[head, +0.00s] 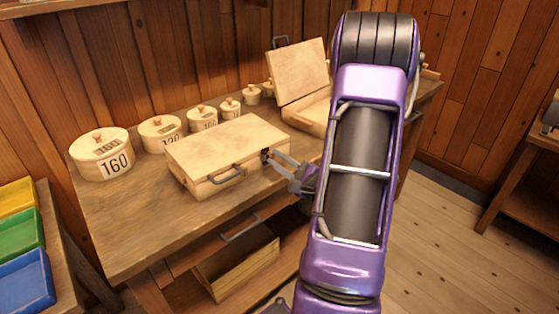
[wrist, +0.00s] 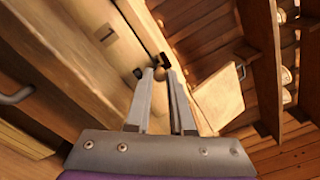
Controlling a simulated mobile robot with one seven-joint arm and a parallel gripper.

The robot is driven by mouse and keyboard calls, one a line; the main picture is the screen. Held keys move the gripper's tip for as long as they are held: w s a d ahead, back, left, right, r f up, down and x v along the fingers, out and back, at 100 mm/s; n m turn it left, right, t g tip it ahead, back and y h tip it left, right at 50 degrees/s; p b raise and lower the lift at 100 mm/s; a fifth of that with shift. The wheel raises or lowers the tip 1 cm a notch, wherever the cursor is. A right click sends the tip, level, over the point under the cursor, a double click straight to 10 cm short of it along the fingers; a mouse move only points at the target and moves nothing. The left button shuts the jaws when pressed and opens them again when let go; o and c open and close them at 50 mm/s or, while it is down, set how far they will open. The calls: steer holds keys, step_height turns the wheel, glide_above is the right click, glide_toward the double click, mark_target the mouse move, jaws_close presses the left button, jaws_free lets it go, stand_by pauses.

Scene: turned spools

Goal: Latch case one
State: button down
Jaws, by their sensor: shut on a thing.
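A closed pale wooden case (head: 225,145) lies flat on the workbench, lid down, with a grey handle (head: 227,175) on its front. A small dark latch (head: 265,155) sits on its front near the right corner. My gripper (head: 271,156) reaches in from the right, its fingertips at this latch. In the wrist view the fingers (wrist: 162,73) are close together, shut on a small dark piece (wrist: 164,60) at the case's front. Whether the latch is fully fastened cannot be told.
Round lidded wooden boxes, one marked 160 (head: 102,155), line the back of the bench (head: 125,235). A drawer (head: 237,262) is open below the front edge. Coloured bins (head: 20,235) stand at the left. My arm covers the bench's right part.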

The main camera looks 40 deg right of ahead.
stand_by(0.3)
steer(key=c, duration=0.8)
jaws_free()
steer(key=shift+s, duration=0.1)
steer(key=s, duration=1.7)
steer(key=shift+s+d, duration=0.1)
steer(key=shift+d, duration=0.3)
